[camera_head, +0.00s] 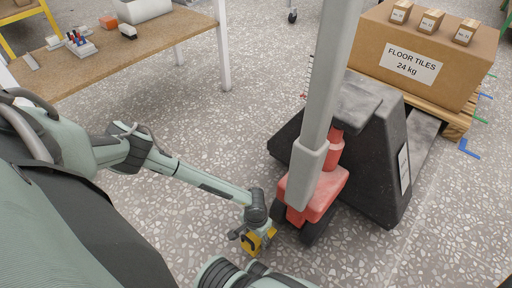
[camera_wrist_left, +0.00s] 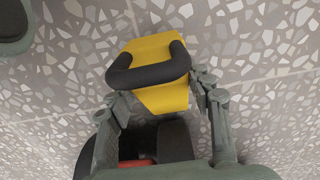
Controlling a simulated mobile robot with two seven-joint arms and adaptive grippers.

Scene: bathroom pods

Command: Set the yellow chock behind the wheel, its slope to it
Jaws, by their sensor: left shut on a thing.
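The yellow chock (camera_head: 251,243) with its black handle is in my left gripper (camera_head: 262,236), low over the floor beside the pallet truck's steering wheels. In the left wrist view the chock (camera_wrist_left: 165,98) sits between the two fingers of my left gripper (camera_wrist_left: 162,90), which are shut on it. The black wheel (camera_head: 318,228) is under the red pump base (camera_head: 315,195), just right of the chock. The wheel (camera_wrist_left: 176,142) also shows below the chock in the left wrist view, apart from it. I cannot tell whether the chock touches the floor. My right gripper is not in view.
The truck's dark body (camera_head: 375,150) and grey handle column (camera_head: 328,90) stand over the wheels. A carton of floor tiles (camera_head: 450,60) sits on a wooden pallet (camera_head: 462,122) behind. A workbench (camera_head: 150,45) with small items stands upper left. Speckled floor is clear between bench and truck.

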